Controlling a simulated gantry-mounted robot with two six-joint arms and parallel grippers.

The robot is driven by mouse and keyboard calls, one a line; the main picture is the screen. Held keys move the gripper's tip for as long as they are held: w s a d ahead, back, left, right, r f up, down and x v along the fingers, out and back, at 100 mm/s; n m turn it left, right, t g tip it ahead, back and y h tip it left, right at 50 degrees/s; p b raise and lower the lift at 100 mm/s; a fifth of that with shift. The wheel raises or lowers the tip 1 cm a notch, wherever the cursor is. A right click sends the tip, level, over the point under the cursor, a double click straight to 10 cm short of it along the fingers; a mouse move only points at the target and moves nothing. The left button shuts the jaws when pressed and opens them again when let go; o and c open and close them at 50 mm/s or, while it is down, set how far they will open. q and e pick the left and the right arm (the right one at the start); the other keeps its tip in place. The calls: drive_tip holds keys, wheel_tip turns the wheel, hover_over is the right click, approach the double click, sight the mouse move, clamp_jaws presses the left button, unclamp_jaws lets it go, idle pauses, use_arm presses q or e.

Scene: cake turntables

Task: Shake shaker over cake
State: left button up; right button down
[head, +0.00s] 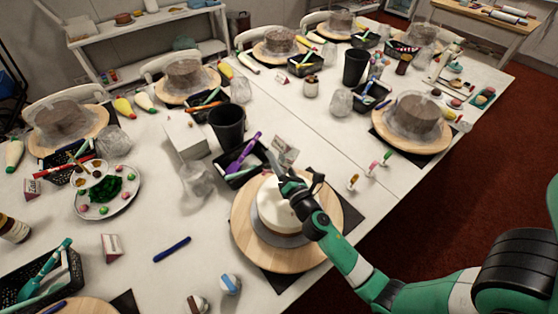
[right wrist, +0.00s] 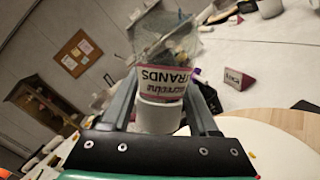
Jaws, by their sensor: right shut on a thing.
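The white cake (head: 275,212) sits on a grey board on a round wooden turntable (head: 250,245) in the head view. My right gripper (head: 288,178) is above the far side of the cake. It is shut on the shaker (head: 285,150), a clear container with a printed label. In the right wrist view the shaker (right wrist: 165,82) is between both fingers (right wrist: 160,105), its white end towards the palm and its clear part pointing away. It looks tilted. Part of the cake is hidden by my right arm. My left gripper is not in view.
A black tray (head: 228,182) with a purple tool and a black cup (head: 227,125) stand beyond the turntable. A plate of decorations (head: 120,192) is at the left. A blue pen (head: 172,249) lies on clear white table. Other wrapped cakes stand around the table.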

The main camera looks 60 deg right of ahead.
drive_tip(key=shift+s+d+r+p, duration=0.15)
drive_tip(key=shift+d+r+p, duration=0.2)
drive_tip(key=shift+r+p, duration=0.45)
drive_tip(key=shift+d+f, duration=0.1)
drive_tip(key=shift+d, duration=0.1)
drive_tip(key=shift+w+a+f+b, duration=0.2)
drive_tip(key=shift+a+f+b, duration=0.35)
drive_tip(key=shift+f+b, duration=0.45)
drive_tip(key=shift+a+r, duration=0.1)
drive_tip(key=shift+r, duration=0.2)
drive_tip(key=shift+r+n, duration=0.1)
drive_tip(key=shift+n, duration=0.2)
